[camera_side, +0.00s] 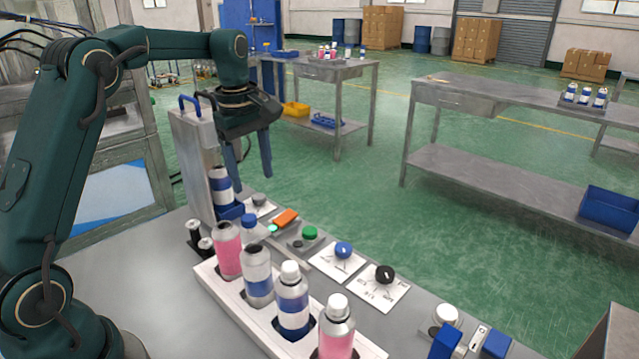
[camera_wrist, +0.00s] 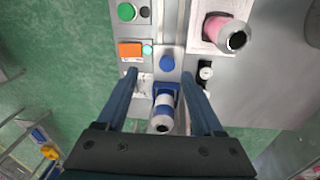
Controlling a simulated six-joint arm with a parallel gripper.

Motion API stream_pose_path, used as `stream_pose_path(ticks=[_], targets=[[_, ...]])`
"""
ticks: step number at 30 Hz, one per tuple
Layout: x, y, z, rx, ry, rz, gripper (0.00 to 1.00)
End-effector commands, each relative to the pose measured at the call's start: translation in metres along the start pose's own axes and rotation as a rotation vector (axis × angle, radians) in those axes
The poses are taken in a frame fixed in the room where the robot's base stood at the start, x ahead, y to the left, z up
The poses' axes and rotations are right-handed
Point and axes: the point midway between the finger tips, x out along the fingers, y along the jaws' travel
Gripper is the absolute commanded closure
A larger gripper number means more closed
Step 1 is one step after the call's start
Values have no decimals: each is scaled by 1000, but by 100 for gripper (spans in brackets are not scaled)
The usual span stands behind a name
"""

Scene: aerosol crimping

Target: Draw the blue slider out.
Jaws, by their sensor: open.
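The blue slider (camera_side: 232,212) sits at the foot of the upright grey press, with a blue-and-white can (camera_side: 220,183) standing in it. In the wrist view the slider (camera_wrist: 172,88) shows around the can (camera_wrist: 162,112), below a round blue knob (camera_wrist: 167,63). The knob also shows in the side view (camera_side: 249,221). My gripper (camera_side: 252,182) is open and empty, pointing down above and to the right of the slider. In the wrist view its fingers (camera_wrist: 159,73) are spread either side of the knob and slider, apparently above them. The slider's far side is hidden.
A white rack (camera_side: 215,281) with several pink and blue cans stands in front. An orange block (camera_side: 286,216), a green button (camera_side: 310,232), a blue dial (camera_side: 344,249) and a black dial (camera_side: 385,273) line the bench to the right. The press (camera_side: 190,150) rises close beside my gripper.

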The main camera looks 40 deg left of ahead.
Motion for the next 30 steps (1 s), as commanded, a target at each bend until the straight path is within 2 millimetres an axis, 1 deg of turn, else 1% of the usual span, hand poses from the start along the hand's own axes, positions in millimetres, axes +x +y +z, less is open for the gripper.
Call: stream_pose_path(ticks=[1, 3, 6, 10, 18, 23, 30], targets=[[14, 0, -8, -20, -10, -26, 31], [28, -1, -15, -38, -21, -51, 31], [42, -6, -20, -56, -36, -84, 31], [55, -11, -23, -69, -45, -102, 31], [87, -14, -21, -67, -44, -101, 31], [97, -15, -21, -66, -43, -98, 31], [98, -15, -21, -66, -42, -97, 31]])
